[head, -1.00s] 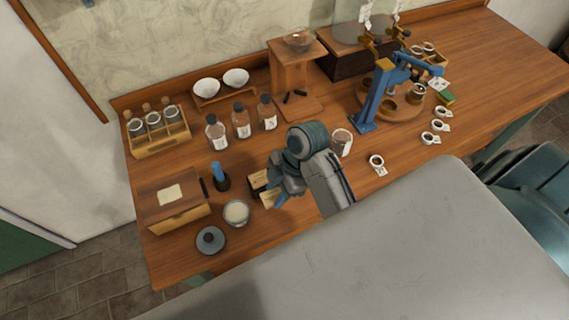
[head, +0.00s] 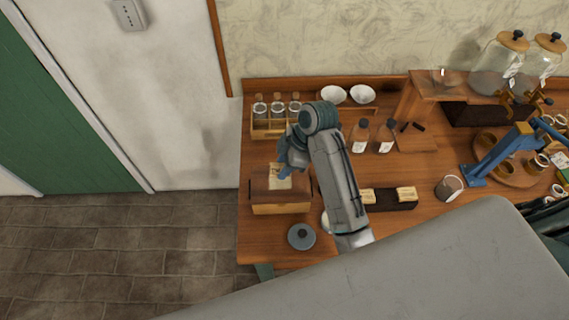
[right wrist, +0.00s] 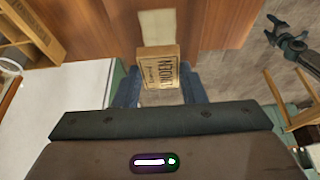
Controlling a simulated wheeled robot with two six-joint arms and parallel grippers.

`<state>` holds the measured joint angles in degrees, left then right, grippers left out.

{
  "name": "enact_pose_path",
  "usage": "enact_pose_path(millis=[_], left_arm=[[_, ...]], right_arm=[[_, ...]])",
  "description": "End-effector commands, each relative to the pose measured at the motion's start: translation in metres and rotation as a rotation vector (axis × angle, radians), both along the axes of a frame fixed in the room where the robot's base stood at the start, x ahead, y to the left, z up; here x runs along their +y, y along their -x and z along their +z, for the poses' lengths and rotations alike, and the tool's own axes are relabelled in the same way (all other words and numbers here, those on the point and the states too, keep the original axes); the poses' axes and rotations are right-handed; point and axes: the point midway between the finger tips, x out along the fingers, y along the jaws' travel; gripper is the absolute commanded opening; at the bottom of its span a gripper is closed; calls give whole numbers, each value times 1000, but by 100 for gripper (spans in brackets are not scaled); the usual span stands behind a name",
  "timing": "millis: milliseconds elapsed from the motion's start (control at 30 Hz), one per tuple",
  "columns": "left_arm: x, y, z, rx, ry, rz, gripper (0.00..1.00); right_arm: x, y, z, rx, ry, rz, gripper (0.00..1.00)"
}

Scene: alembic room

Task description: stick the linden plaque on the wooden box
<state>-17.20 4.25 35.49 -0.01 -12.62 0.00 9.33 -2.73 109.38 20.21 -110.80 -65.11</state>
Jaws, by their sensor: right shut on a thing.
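The wooden box (head: 282,208) sits at the left end of the bench in the head view, with a pale patch (head: 279,184) on its lid. The patch also shows in the right wrist view (right wrist: 158,27). My right gripper (head: 286,172) is over the box lid. In the right wrist view it is shut on the linden plaque (right wrist: 158,68), a small tan block with dark lettering that appears upside down. The plaque lies just short of the pale patch in that view; whether it touches the lid I cannot tell. My left gripper is not in view.
A dark holder (head: 388,205) with pale plaques stands right of my arm. A round grey lid (head: 301,236) lies in front of the box. A rack of jars (head: 274,118) and bottles (head: 385,137) stand behind. My forearm partly hides a bowl.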

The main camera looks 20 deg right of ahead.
Motion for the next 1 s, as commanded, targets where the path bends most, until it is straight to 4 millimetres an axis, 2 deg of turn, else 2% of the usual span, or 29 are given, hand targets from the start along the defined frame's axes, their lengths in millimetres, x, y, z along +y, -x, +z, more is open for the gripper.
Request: enact_pose_path(millis=[600,1000], left_arm=[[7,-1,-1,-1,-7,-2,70],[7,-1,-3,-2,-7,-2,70]], right_arm=[[0,1,-49,2,0,0,16],[0,1,-58,1,1,0,16]])
